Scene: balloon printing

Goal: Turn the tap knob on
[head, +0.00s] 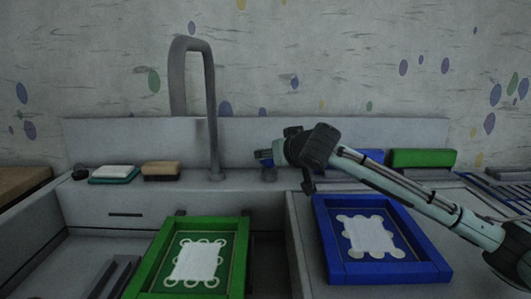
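A grey tap (212,125) with a tall bent spout rises behind the sink. A small dark knob (80,173) stands at the left of the back ledge. A small grey fitting (269,175), perhaps another tap knob, sits on the ledge right of the spout. My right gripper (288,160) comes in from the right and hangs over or beside this fitting. Its fingers are dark and partly overlap, so I cannot tell whether they are open or touch it. A small blue patch (265,155) shows at its left side. My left gripper is out of view.
A green-framed screen (236,260) lies over the sink, and a blue-framed screen (435,270) lies on the right counter. A white-topped sponge (114,172) and a tan brush (160,169) sit left of the spout. A green block (424,158) stands behind my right arm.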

